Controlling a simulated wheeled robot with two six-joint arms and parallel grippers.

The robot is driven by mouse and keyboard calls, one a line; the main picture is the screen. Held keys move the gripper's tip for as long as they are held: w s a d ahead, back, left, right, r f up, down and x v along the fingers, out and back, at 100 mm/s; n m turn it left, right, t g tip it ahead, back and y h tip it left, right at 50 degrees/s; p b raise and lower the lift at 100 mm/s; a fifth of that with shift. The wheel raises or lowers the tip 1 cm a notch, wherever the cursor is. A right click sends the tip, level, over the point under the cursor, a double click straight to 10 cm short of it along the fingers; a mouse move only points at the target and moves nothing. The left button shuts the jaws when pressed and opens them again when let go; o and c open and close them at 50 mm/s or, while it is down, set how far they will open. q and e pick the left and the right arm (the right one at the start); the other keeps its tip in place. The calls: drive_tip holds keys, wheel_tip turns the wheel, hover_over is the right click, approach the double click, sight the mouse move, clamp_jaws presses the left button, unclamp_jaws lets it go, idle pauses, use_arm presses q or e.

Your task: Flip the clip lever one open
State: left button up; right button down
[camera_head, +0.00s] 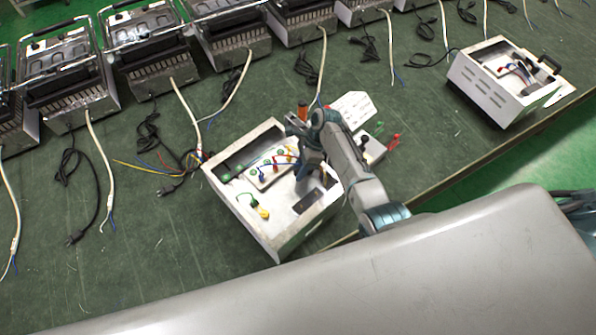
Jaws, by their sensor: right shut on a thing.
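An open white metal box (283,235) stands on the green table near the middle. Inside it is a white terminal block (262,180) with green round spots and red, blue and yellow wire ends. My right gripper (300,174) reaches down into the box at the right end of the block. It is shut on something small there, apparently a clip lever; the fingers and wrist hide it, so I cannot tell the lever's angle. My left gripper is not in view.
A small device with red leads (373,150) and a white label card (353,109) lie behind my right arm. A second white box (490,85) stands at the right. Several grills (150,60) line the back, with loose cables in front.

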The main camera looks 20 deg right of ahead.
drive_tip(key=shift+w+d+r+y, duration=0.15)
drive_tip(key=shift+d+y, duration=0.1)
drive_tip(key=shift+y, duration=0.25)
drive_tip(key=c, duration=1.1)
unclamp_jaws()
drive_tip(key=b+v, duration=0.2)
drive_tip(key=v, duration=0.9)
drive_tip(key=shift+w+b, duration=0.15)
drive_tip(key=shift+b, duration=0.25)
